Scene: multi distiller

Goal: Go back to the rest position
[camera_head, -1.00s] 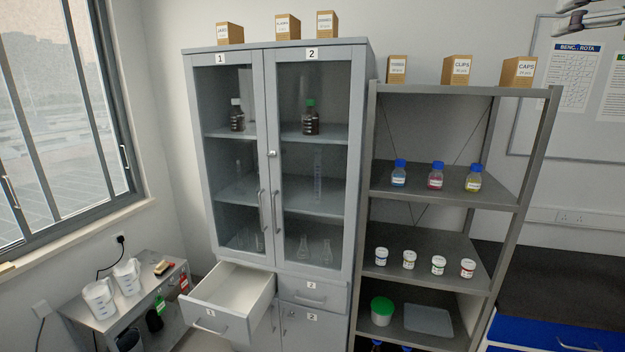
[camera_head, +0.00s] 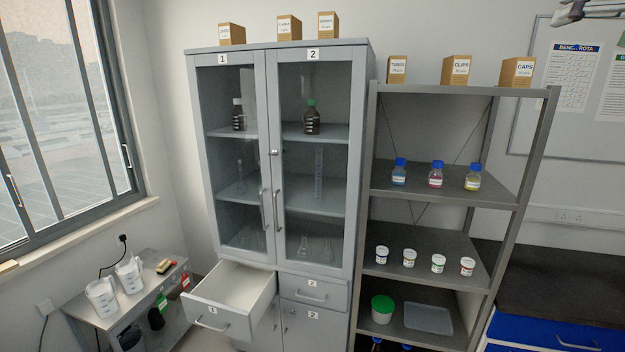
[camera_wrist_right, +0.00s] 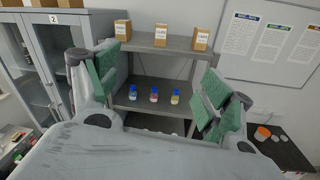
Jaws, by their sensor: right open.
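My right gripper (camera_wrist_right: 157,92) shows in the right wrist view with its two green-padded fingers spread wide and nothing between them. Beyond it, and apart from it, stands the grey open shelf. A pale grey piece at the top right edge of the head view (camera_head: 580,10) looks like part of my right arm, but its fingers cannot be made out there. My left gripper is in neither view.
The grey cabinet (camera_head: 276,190) has its glass doors shut and drawer 1 (camera_head: 235,298) pulled out, empty. The shelf (camera_head: 440,185) holds bottles and jars. A side table (camera_head: 140,310) holds two white jugs. A dark bench (camera_head: 560,285) stands right.

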